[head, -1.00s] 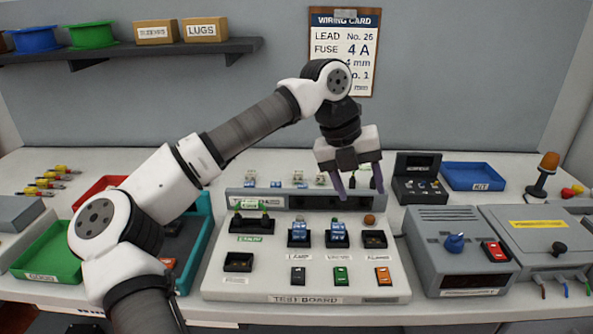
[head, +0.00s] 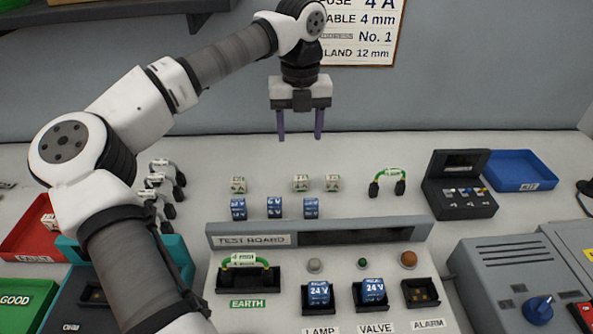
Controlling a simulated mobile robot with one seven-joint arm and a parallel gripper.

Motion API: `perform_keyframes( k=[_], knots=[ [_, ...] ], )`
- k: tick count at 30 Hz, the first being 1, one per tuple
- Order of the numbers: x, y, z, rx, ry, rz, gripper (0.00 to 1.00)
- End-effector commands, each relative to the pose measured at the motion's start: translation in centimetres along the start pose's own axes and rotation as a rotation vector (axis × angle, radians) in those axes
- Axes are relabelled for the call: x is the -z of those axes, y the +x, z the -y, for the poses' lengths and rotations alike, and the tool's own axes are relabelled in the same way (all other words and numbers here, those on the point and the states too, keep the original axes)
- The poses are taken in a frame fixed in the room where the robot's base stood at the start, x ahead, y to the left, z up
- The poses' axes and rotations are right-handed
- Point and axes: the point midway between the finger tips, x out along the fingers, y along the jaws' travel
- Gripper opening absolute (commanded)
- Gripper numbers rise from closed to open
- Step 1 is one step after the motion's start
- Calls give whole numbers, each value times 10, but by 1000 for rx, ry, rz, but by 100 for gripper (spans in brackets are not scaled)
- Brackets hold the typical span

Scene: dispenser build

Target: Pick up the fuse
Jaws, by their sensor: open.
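My gripper (head: 300,137) is open and empty, its two purple fingers pointing down above the back of the bench. The gripper touches none of these.
Blue relays (head: 274,207) stand in front of the white blocks. The test board (head: 280,290) fills the front, with relays seated in it. Looped leads (head: 388,182) and a blue tray (head: 523,170) lie to the right. The back strip of bench is clear.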

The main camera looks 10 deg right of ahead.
Motion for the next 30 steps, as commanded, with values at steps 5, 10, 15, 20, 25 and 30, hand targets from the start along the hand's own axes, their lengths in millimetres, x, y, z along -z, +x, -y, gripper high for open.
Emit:
perform_keyframes(
  k=[5,10,15,20,25,30],
  knots=[
    [1,30,0,1,2,-5,56],
    [1,62,0,2,2,-4,56],
    [1,80,0,1,1,-2,56],
    [2,90,2,2,1,-3,56],
    [4,116,4,3,1,-4,56],
    [4,133,4,2,1,-2,56]
  ],
)
